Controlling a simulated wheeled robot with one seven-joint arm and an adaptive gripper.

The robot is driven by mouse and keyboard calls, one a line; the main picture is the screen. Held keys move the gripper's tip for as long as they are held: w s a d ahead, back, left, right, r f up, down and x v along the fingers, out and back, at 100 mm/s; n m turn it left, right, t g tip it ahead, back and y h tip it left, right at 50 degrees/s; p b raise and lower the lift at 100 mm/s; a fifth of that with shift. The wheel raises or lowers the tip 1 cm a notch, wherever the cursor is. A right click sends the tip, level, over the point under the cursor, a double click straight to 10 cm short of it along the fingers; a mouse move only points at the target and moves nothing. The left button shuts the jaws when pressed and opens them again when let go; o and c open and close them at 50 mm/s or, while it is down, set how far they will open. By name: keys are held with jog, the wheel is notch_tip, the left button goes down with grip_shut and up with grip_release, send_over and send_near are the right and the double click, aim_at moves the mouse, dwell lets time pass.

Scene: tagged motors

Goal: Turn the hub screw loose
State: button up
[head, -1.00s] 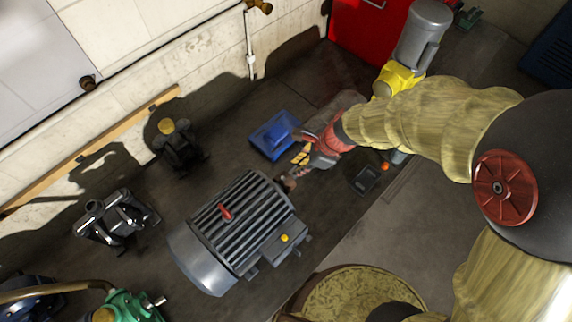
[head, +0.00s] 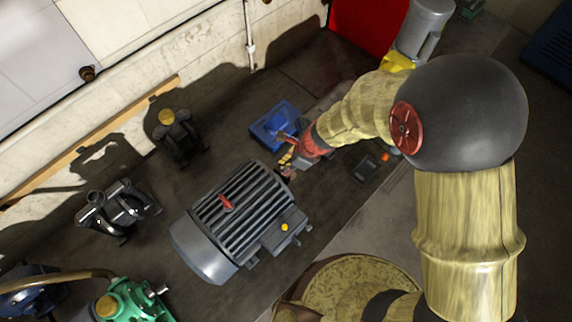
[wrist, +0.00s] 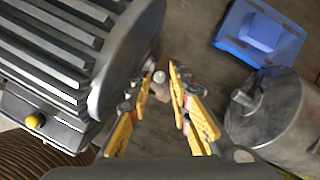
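In the wrist view the motor's end face (wrist: 130,50) is at the left. A small shaft hub with a pale round screw head (wrist: 159,76) shows between the yellow-padded fingertips of my gripper (wrist: 162,72). The fingers stand a little apart, with the screw head in the gap; contact is not clear. In the head view the hub and screw are mostly hidden by the gripper.
A grey metal cylinder (wrist: 275,130) is close at the gripper's right. A dark pump (head: 177,140) and a green pump (head: 128,300) stand left of the motor.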

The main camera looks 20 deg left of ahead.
jog(key=shift+c, duration=0.4)
jog(key=c, duration=0.4)
grip_shut()
jog(key=shift+w+n, duration=0.1)
jog(key=shift+n, duration=0.2)
jog(key=n, duration=0.2)
jog(key=n+g, duration=0.1)
jog(key=shift+w+n+g+h, duration=0.2)
jog(key=shift+n+g+h, duration=0.1)
jog(key=shift+n, duration=0.1)
jog(key=n, duration=0.2)
jog(key=n+g, duration=0.1)
jog(key=n, duration=0.1)
jog(key=shift+w+a+n+h, duration=0.1)
jog(key=shift+a+n+h, duration=0.05)
jog(key=shift+n+h, duration=0.2)
jog(key=n, duration=0.2)
jog(key=n+g+h, duration=0.1)
jog(key=n, duration=0.1)
jog(key=n+h, duration=0.1)
jog(key=n, duration=0.1)
jog(key=shift+w+a+b, duration=0.1)
jog(key=shift+a+b, duration=0.15)
jog(key=shift+b, duration=0.15)
jog(key=shift+n+g+h+b, duration=0.3)
jog(key=shift+n+h, duration=0.35)
jog(key=shift+n, duration=0.9)
